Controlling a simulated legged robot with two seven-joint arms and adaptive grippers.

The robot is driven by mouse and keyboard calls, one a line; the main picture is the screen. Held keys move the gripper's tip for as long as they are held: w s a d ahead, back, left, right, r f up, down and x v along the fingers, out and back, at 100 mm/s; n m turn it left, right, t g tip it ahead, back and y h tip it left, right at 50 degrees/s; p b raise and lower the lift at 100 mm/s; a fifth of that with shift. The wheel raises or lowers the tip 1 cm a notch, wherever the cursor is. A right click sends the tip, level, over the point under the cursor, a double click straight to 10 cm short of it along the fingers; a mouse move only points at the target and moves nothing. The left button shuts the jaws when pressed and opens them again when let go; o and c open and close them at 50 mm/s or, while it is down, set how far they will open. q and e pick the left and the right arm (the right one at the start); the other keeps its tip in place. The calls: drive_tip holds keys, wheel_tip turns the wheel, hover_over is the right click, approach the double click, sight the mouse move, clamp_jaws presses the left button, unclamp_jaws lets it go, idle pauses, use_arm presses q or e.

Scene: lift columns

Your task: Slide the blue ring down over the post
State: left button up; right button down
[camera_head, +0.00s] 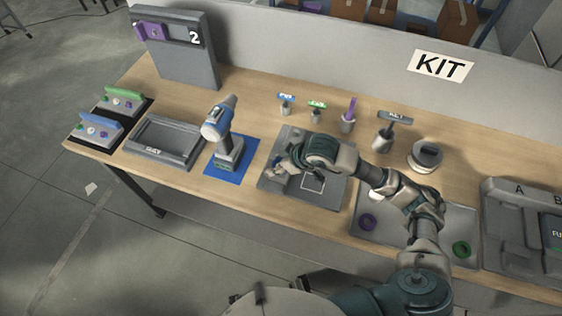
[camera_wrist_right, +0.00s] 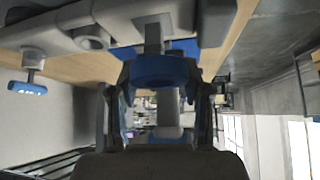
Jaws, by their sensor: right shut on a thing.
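The blue ring (camera_wrist_right: 160,70) is held between the two fingers of my right gripper (camera_wrist_right: 160,88) in the wrist view. In the head view my right gripper (camera_head: 281,168) is low over the left part of the grey board (camera_head: 326,199), and a bit of blue (camera_head: 275,159) shows at its fingertips. A grey post (camera_wrist_right: 153,36) lines up with the ring in the wrist view. I cannot tell whether the ring is around the post or only in front of it. My left gripper is not in view.
A blue mat (camera_head: 237,174) with a drill (camera_head: 218,122) stands left of the board. Small upright tools, including a purple one (camera_head: 348,114), stand behind.

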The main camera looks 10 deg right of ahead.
drive_tip(key=shift+s+a+f, duration=0.25)
drive_tip(key=shift+a, duration=0.05)
drive_tip(key=shift+s+a, duration=0.1)
drive_tip(key=shift+c, duration=2.1)
unclamp_jaws()
drive_tip(key=shift+a+r, duration=0.15)
drive_tip(key=o, duration=0.4)
drive_tip(key=shift+d, duration=0.35)
drive_tip(key=shift+w+d, duration=0.15)
drive_tip(key=shift+w, duration=0.05)
drive_tip(key=shift+a, duration=0.3)
